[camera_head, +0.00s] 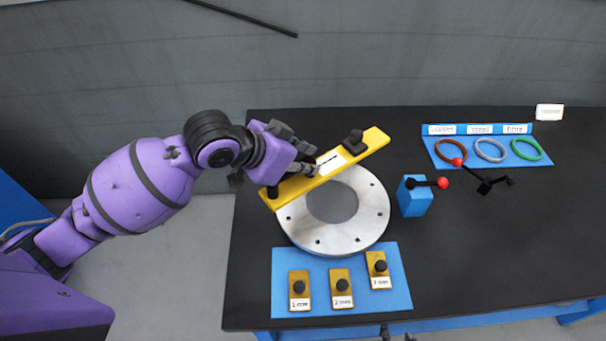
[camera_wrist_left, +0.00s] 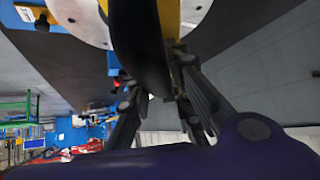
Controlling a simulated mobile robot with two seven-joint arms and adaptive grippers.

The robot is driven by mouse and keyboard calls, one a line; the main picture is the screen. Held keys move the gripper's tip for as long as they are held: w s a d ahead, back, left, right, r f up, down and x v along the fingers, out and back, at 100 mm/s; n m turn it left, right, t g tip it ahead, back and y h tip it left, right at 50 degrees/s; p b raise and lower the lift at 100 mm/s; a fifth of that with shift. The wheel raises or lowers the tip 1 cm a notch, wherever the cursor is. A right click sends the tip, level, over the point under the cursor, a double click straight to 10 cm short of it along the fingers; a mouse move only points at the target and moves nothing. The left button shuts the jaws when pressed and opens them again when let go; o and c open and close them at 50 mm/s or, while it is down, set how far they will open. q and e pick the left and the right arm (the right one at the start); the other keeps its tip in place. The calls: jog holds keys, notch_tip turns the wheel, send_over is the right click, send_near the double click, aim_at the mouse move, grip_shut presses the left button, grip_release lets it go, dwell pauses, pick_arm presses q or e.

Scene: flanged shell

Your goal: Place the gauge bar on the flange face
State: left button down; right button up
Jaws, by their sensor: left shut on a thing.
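The yellow gauge bar (camera_head: 367,146) lies diagonally across the upper part of the round metal flange (camera_head: 371,219) in the head view. It has a white label, a black knob near its right end and another black part near its left end. I cannot tell whether it touches the flange face or is held just above it. My left gripper (camera_head: 309,168) is shut on the bar near its middle-left. In the left wrist view, the bar (camera_wrist_left: 170,18) shows between the fingers, with part of the flange (camera_wrist_left: 80,18) beyond. My right gripper is not in view.
A blue mat (camera_head: 310,262) in front of the flange holds three labelled gauge blocks. A blue block (camera_head: 415,198) with a red-tipped lever stands right of the flange. A blue tray (camera_head: 440,155) with three coloured rings lies at the back right. The black table's (camera_head: 500,250) right front is clear.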

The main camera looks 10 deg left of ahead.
aim_at(309, 181)
pick_arm(q)
jog(key=shift+s+d+f+m+g+h, duration=0.25)
jog(key=shift+f+m, duration=0.1)
jog(key=shift+m, duration=0.1)
jog(key=shift+s+d+f+m+g+h, duration=0.1)
jog(key=shift+f+m+g+h, duration=0.2)
jog(key=shift+m, duration=0.15)
jog(key=shift+s+f, duration=0.15)
jog(key=shift+f, duration=0.25)
jog(key=shift+s+f+m, duration=0.1)
jog(key=shift+f+m, duration=0.2)
jog(key=shift+f, duration=0.1)
jog(key=shift+f+b, duration=0.3)
jog(key=shift+f, duration=0.35)
notch_tip(309, 181, down, 4)
jog(key=shift+f+b, duration=0.15)
jog(key=shift+b, duration=1.05)
jog(key=shift+f, duration=0.3)
jog(key=shift+r, duration=0.1)
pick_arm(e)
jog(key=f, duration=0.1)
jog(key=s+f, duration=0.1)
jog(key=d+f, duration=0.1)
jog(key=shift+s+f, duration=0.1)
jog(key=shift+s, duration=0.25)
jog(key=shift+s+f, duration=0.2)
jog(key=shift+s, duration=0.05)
